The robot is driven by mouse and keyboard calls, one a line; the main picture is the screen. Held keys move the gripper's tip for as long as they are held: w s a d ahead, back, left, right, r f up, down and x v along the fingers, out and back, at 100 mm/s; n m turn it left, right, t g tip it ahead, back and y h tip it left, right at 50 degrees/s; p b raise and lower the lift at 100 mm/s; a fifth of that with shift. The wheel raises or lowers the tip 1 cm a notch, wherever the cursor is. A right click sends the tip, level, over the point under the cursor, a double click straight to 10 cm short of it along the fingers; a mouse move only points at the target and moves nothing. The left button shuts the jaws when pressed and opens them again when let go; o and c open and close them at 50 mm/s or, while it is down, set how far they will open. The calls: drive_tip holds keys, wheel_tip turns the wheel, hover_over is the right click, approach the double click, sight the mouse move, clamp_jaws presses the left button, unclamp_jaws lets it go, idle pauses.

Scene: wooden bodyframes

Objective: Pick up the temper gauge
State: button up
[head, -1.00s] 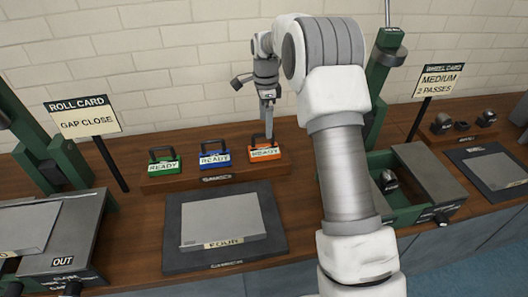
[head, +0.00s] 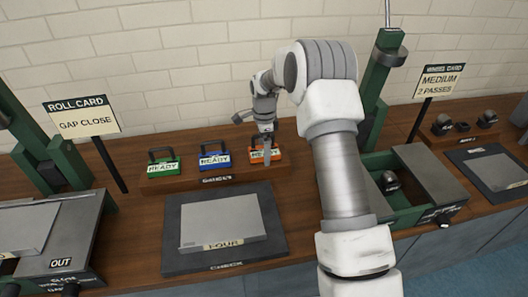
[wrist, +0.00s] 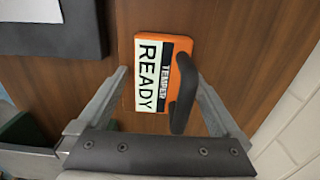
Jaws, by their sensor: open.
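The temper gauge (wrist: 163,75) is an orange block with a dark handle and a white label reading "TEMPER READY" in the wrist view. In the head view the orange gauge (head: 257,156) stands at the right end of the wooden gauge rack, partly hidden by my gripper. My gripper (head: 267,150) points down at it. In the wrist view my gripper's (wrist: 160,85) two fingers are spread apart, one on each side of the gauge and its handle. No finger clearly touches it.
A blue gauge (head: 215,160) and a green gauge (head: 164,166) stand to the left on the same rack (head: 190,182). A dark check plate (head: 180,262) with a grey sheet marked "FOUR" lies in front. A green machine (head: 378,100) rises to the right.

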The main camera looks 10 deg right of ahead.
drive_tip(key=shift+c, duration=0.3)
drive_tip(key=c, duration=1.4)
drive_tip(key=shift+r, duration=0.1)
drive_tip(key=shift+c, duration=0.5)
drive_tip(key=shift+r, duration=0.1)
